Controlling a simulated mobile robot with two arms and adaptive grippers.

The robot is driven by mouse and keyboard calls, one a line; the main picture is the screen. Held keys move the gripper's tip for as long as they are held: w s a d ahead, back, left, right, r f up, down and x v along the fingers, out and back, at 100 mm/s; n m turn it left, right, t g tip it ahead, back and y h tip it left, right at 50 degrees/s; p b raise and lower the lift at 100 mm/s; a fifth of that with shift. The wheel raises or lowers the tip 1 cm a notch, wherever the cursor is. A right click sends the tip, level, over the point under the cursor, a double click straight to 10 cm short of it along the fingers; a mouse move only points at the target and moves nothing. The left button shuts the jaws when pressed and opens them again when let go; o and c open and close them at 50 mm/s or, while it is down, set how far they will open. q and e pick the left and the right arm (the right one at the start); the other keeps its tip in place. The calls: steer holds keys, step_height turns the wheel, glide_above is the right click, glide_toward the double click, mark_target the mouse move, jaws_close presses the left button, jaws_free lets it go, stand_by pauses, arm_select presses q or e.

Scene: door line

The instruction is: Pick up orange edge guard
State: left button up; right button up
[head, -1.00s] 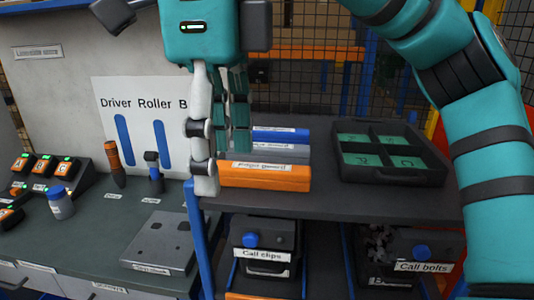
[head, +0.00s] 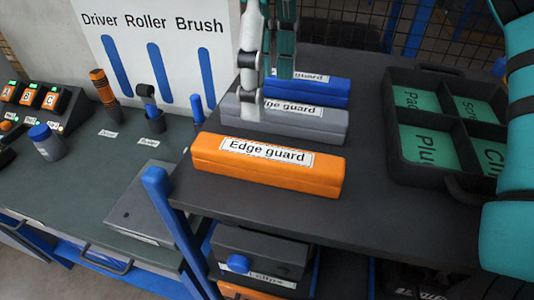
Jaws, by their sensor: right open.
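The orange edge guard (head: 265,178) is a long box with a white label, lying on the dark shelf top (head: 330,213) near its front left corner. Behind it lie a grey edge guard (head: 310,127) and a blue edge guard (head: 325,92). My right gripper (head: 262,90) reaches down from the top of the head view, over the grey and blue guards and behind the orange one. It is open and partly hides the two rear labels. It is apart from the orange guard. My left gripper is not in view.
A black divided tray (head: 450,185) with green compartments stands right of the guards. A blue post (head: 170,207) rises at the shelf's left corner. A workbench (head: 80,185) with tools and a button panel (head: 40,100) is on the left. Grey bins sit below.

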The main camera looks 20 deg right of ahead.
mark_target(267, 152)
step_height(267, 152, down, 6)
steer(key=shift+d+f+p, duration=0.1)
steer(key=shift+d+p, duration=0.05)
steer(key=shift+p, duration=0.15)
steer(key=shift+w+f, duration=0.1)
steer(key=shift+f, duration=0.35)
step_height(267, 152, down, 4)
steer(key=shift+f+p, duration=0.2)
steer(key=shift+p, duration=0.7)
steer(key=shift+f, duration=0.3)
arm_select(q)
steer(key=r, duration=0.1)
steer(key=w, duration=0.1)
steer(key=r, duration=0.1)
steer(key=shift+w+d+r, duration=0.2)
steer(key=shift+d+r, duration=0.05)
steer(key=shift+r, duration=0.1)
arm_select(e)
steer(key=c, duration=1.3)
